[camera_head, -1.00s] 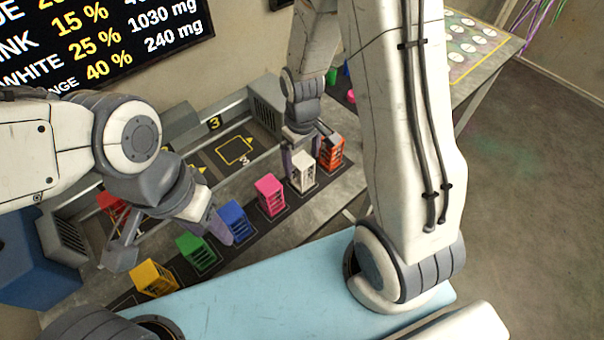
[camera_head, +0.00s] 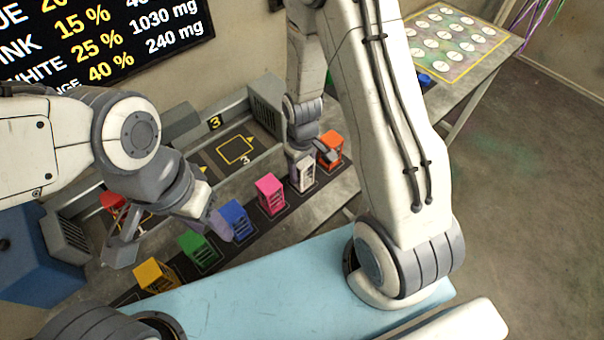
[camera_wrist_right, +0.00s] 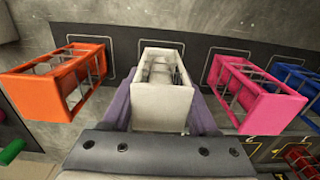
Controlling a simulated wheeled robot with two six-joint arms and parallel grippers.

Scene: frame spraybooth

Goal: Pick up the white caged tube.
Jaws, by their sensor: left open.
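The white caged tube (camera_head: 303,178) stands upright in the row of coloured cages, between the pink and orange ones. In the right wrist view the white cage (camera_wrist_right: 163,108) sits between the two purple fingers of my right gripper (camera_wrist_right: 163,118). My right gripper (camera_head: 306,163) is down over the cage from above, with a finger close along each side. Whether the fingers press on it I cannot tell. My left gripper (camera_head: 170,240) is open and empty near the green and blue cages, its fingers wide apart.
The pink cage (camera_head: 270,194) and orange cage (camera_head: 330,149) stand close on either side. Blue (camera_head: 233,218), green (camera_head: 199,252) and yellow (camera_head: 154,275) cages continue the row. A red cage (camera_head: 113,203) is at the left. The outlined pad marked 3 (camera_head: 236,150) is empty.

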